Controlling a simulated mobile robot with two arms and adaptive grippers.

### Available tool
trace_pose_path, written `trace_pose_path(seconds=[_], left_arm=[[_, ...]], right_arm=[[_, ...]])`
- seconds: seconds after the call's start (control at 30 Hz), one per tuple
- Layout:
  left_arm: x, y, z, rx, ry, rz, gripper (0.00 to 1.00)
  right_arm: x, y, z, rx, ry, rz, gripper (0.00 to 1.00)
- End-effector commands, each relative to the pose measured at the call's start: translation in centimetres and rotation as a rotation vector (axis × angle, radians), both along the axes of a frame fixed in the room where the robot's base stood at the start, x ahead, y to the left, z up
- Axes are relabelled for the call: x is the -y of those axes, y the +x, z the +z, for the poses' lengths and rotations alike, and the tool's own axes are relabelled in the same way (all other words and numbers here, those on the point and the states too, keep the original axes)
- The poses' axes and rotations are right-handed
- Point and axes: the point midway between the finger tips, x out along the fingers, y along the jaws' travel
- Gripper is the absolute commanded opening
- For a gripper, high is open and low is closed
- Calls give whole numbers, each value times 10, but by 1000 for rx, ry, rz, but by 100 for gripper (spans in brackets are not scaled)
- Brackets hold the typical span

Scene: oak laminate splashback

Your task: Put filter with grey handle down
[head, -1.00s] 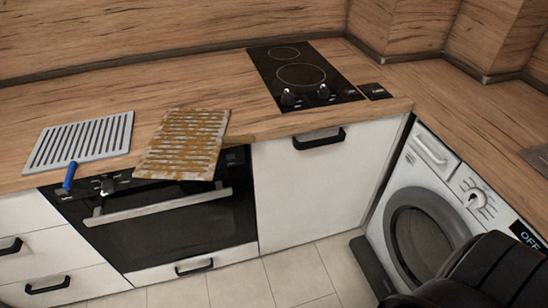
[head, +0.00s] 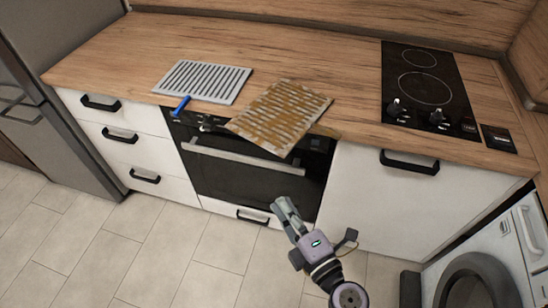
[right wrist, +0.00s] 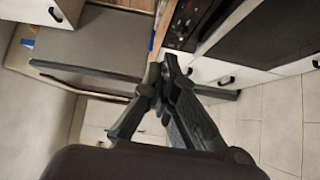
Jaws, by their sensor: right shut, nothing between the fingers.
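Two slatted filters lie on the wooden counter in the head view. One is a clean grey-white filter (head: 205,82) lying flat, with a blue handle (head: 181,104) at its front edge. The other is a filter stained yellow-brown (head: 280,115), with its front part sticking out past the counter edge above the oven. I cannot make out a grey handle on either one. My right gripper (head: 280,204) is below and in front of the stained filter, apart from it, shut and empty. Its closed fingers (right wrist: 163,80) also show in the right wrist view. My left gripper is not in view.
The wooden counter (head: 135,60) has free room left of the filters and between them and the black hob (head: 425,90). The oven (head: 250,165), white drawers and a cabinet are below. A fridge (head: 60,85) stands left, a washing machine (head: 490,260) right.

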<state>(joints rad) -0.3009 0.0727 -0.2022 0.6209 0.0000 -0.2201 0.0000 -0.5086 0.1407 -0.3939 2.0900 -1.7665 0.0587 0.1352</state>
Motion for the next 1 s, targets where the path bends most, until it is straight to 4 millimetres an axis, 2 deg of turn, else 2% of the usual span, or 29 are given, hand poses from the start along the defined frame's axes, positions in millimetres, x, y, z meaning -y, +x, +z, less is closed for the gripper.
trace_pose_path(seconds=[0.03, 0.17, 0.37, 0.6, 0.8, 1.0], left_arm=[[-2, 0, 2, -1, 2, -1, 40], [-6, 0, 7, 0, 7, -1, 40], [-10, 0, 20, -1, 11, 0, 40], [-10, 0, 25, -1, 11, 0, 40], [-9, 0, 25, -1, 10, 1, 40], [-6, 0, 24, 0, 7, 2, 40]], right_arm=[[-2, 1, 6, 13, -6, 3, 0], [-7, 12, 9, 18, -9, 3, 0], [-25, 48, 11, 18, -7, 1, 0], [-48, 93, 9, 17, -7, 3, 0], [-36, 118, 6, 16, -12, 2, 0], [-33, 127, 5, 14, -10, 2, 0]])
